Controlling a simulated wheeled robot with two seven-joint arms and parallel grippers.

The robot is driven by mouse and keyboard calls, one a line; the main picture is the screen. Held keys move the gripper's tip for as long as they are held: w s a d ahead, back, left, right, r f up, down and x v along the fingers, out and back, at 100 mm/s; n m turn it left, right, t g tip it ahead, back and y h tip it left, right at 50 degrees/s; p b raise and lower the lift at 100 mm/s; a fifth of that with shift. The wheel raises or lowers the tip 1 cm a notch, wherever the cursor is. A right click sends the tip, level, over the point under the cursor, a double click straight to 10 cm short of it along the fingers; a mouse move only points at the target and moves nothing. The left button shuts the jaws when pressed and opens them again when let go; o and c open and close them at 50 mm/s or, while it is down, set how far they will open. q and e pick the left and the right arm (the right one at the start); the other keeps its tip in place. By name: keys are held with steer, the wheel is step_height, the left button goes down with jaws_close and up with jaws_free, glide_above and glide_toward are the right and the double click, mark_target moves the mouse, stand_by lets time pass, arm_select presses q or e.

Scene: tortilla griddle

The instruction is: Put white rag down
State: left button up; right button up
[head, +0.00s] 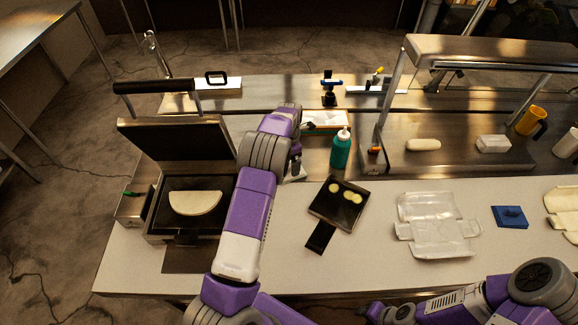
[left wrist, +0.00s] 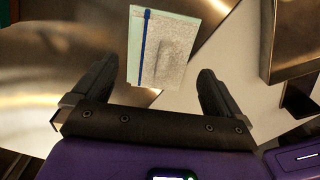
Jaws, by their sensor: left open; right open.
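The white rag (left wrist: 175,52) has a blue stripe and a pale green edge. In the left wrist view it lies just beyond and between my left fingertips. My left gripper (left wrist: 156,68) is open, with a finger on either side of the view and nothing visibly clamped. In the head view a small part of the rag (head: 297,175) shows below the left gripper (head: 295,164), and my arm hides much of that spot. The rag appears to rest where the metal counter meets the white worktop. My right gripper (head: 372,312) is open at the bottom, away from the rag.
The open griddle (head: 222,212) holds a folded tortilla (head: 195,202) left of my left arm. A green bottle (head: 340,150) stands close right of the left gripper. A black pan (head: 325,213) with yellow slices and a clear container (head: 436,225) are on the worktop (head: 380,270).

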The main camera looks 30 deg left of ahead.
arm_select(q)
step_height(320, 180, up, 8)
steer(key=shift+f, duration=0.2)
stand_by(0.5)
